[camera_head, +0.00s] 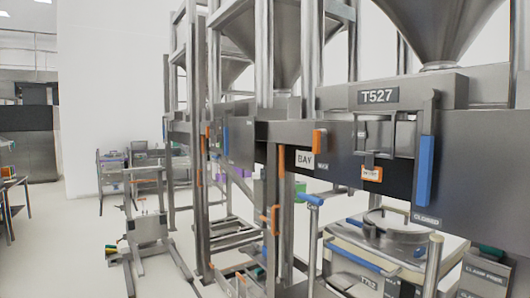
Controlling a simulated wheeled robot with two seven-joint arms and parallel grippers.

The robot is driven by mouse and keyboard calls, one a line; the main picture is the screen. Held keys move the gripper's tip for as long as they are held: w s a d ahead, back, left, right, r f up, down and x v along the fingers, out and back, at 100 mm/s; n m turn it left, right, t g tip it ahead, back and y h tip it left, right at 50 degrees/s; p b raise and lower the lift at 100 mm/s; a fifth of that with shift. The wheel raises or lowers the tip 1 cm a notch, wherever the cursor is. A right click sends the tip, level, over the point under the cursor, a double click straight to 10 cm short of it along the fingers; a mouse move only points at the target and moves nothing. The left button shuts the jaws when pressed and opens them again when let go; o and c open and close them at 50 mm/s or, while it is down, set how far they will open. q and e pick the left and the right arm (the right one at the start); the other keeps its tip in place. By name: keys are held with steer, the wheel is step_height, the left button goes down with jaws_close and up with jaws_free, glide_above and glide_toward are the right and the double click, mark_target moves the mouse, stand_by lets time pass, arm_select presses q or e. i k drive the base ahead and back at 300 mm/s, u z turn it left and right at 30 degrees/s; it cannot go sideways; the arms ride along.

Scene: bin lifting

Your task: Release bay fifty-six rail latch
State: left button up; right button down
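A grey rail (285,137) runs across the right half of the head view below steel hoppers. An orange handle (319,141) stands upright beside the sign. A long blue bar (425,170) is upright at the right. Another orange latch-like part (275,219) is on a post lower down. I cannot tell which part is the bay fifty-six latch. Neither gripper is in view.
A wheeled steel frame (148,230) stands at the left centre. The floor (65,250) at the left is clear.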

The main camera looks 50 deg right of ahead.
mark_target(317, 134)
steer(key=z, duration=0.15)
steer(key=i, duration=2)
steer(key=z, duration=1.15)
steer(key=i, duration=1.35)
steer(key=z, duration=1.95)
steer(key=i, duration=0.95)
steer(key=z, duration=0.3)
